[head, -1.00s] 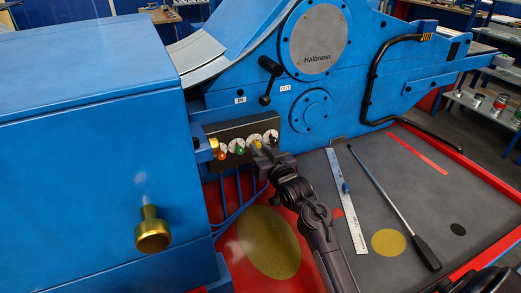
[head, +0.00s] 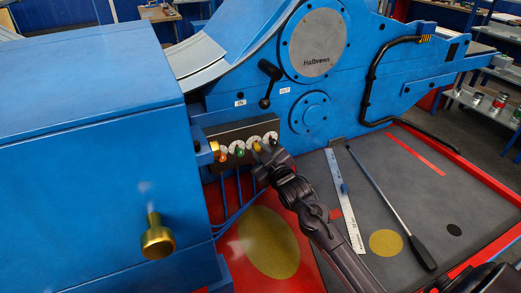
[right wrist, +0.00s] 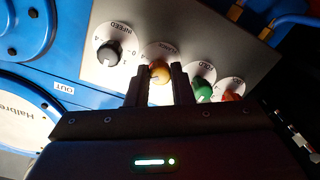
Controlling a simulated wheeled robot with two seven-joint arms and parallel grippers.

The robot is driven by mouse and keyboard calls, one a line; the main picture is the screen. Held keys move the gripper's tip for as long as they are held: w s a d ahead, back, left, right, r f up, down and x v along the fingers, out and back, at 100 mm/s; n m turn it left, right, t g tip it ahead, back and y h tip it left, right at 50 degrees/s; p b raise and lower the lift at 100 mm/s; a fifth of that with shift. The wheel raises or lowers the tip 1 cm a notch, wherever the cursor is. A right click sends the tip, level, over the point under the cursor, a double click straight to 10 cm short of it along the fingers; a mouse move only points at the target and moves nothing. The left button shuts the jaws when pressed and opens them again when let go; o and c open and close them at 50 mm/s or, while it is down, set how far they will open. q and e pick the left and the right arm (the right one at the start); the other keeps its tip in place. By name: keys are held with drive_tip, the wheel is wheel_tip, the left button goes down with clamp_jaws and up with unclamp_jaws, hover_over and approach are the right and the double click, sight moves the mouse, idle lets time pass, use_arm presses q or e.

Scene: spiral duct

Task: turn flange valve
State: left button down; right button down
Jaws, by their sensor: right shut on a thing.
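A small control panel (head: 235,132) on the blue machine carries a row of knobs on white dials. The yellow knob (right wrist: 159,70) sits between the black knob (right wrist: 110,53) and the green knob (right wrist: 202,91); it also shows in the head view (head: 257,146). The dial's lettering is partly covered by the fingers. My left gripper is out of view.
A brass knob (head: 157,238) sticks out of the blue cabinet at left. A black lever (head: 268,82) is above the panel. A ruler (head: 344,200) and a long black-handled tool (head: 392,208) lie on the grey deck to the right of my arm.

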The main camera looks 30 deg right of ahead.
drive_tip(key=n+p, duration=0.1)
drive_tip(key=n, duration=0.4)
drive_tip(key=shift+n, duration=2.3)
drive_tip(key=c, duration=1.3)
unclamp_jaws()
drive_tip(key=shift+a, duration=0.1)
drive_tip(key=shift+s+a+r+b, duration=0.1)
drive_tip(key=shift+s+b, duration=0.15)
drive_tip(key=shift+s, duration=1.7)
drive_tip(key=shift+s+a+r+b, duration=0.1)
drive_tip(key=shift+s+b, duration=0.1)
drive_tip(key=shift+s, duration=1.75)
